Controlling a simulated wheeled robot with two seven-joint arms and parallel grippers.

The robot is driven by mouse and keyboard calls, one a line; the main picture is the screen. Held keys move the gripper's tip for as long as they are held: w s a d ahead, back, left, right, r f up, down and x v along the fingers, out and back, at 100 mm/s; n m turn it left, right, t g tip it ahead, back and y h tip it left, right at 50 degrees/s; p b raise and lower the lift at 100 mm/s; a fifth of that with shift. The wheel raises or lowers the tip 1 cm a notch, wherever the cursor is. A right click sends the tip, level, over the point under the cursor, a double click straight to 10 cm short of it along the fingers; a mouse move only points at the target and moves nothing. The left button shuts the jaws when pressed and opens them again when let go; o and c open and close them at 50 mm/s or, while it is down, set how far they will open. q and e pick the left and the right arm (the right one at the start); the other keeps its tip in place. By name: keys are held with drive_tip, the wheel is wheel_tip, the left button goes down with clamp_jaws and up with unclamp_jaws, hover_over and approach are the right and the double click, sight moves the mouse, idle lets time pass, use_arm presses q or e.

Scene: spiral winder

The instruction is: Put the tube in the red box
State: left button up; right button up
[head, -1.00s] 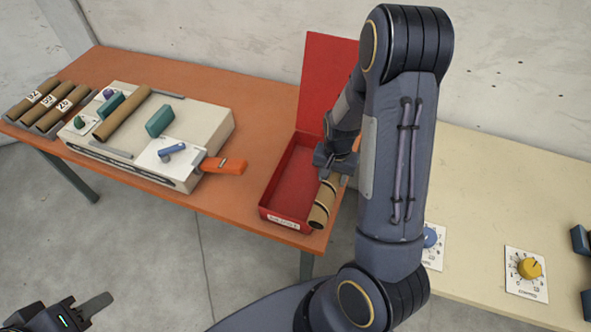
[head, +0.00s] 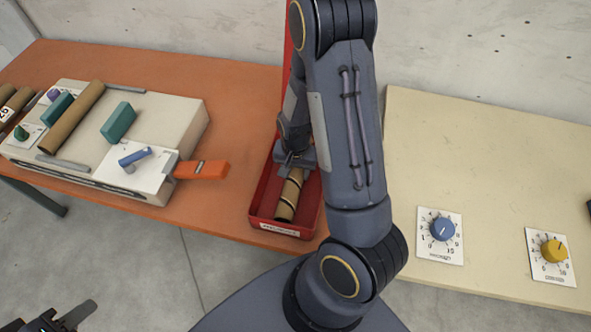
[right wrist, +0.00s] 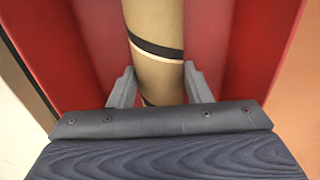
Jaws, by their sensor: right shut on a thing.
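The tube (head: 288,200) is brown cardboard with dark spiral bands. In the head view it lies lengthwise within the walls of the red box (head: 266,197). My right gripper (head: 295,165) is shut on the tube. In the right wrist view, the gripper's fingers (right wrist: 160,88) flank the tube (right wrist: 158,72), with the red box (right wrist: 235,50) on both sides. I cannot tell whether the tube touches the box floor. My right arm hides part of the box. My left gripper (head: 72,316) is low at the left, away from the tube; its jaw opening is unclear.
The box stands near the front edge of the orange table (head: 225,210). Left of it is a pale winder (head: 185,125) with another cardboard tube (head: 75,115) and an orange handle (head: 202,170). A cream table (head: 450,150) with dials stands at the right.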

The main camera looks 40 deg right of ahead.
drive_tip(key=shift+s+a, duration=0.15)
drive_tip(key=shift+f, duration=0.15)
drive_tip(key=o, duration=1)
